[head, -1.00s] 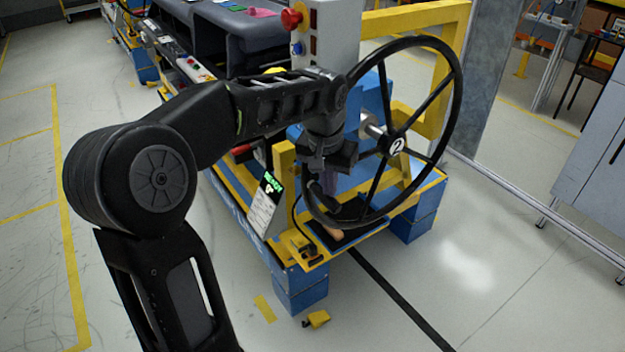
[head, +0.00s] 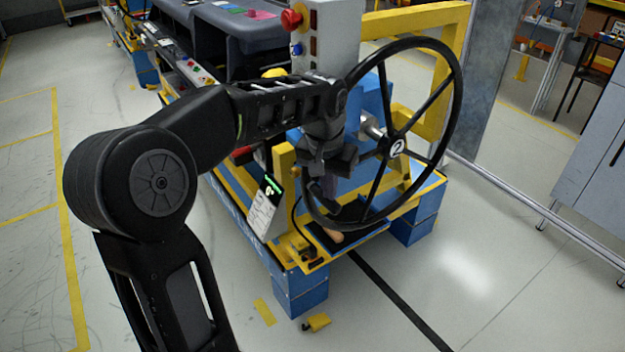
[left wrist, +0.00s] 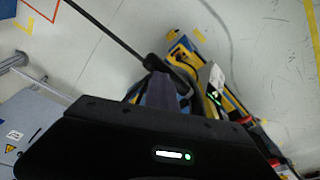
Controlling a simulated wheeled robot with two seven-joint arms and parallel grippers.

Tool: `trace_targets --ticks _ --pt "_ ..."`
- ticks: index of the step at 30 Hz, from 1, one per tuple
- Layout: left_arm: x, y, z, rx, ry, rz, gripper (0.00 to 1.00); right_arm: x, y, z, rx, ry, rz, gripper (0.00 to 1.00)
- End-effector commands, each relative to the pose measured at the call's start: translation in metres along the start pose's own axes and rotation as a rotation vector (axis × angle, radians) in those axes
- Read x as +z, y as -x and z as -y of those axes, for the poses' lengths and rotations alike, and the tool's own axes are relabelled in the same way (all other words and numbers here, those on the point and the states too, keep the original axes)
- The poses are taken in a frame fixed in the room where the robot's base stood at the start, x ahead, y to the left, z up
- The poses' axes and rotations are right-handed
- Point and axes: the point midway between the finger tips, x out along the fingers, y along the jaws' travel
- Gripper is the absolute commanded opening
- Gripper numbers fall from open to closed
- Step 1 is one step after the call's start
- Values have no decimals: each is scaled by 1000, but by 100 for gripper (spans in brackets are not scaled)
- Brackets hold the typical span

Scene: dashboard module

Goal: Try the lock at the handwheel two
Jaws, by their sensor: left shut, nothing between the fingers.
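The handwheel (head: 452,115) is a large black spoked wheel with a white "2" plate on its hub, on the near end of a blue and yellow stand. My left gripper (head: 328,190) points down at the left, lower part of its rim. The fingers look closed with nothing between them. In the left wrist view the fingertips (left wrist: 158,88) are close to a dark bar that looks like the rim; I cannot tell whether they touch. A small yellow box (head: 297,245) with a black cable sits on the stand's near corner. I cannot clearly identify the lock. My right gripper is out of view.
A white panel with a green display (head: 264,208) stands left of the wheel. A grey control post with a red knob (head: 292,18) rises behind. A small yellow item (head: 317,322) lies on the floor. Floor is clear to the right.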

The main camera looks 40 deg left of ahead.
Motion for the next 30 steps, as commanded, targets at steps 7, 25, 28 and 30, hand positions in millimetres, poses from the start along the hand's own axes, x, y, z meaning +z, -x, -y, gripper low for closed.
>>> trace_targets --ticks 7,25,28,30 --pt "0 14 0 0 0 12 0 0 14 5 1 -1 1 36" --pt "-13 68 0 1 0 5 0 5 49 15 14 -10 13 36" --pt "-14 74 0 0 0 6 0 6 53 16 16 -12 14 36" --pt "-15 77 0 0 0 6 0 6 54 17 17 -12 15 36"
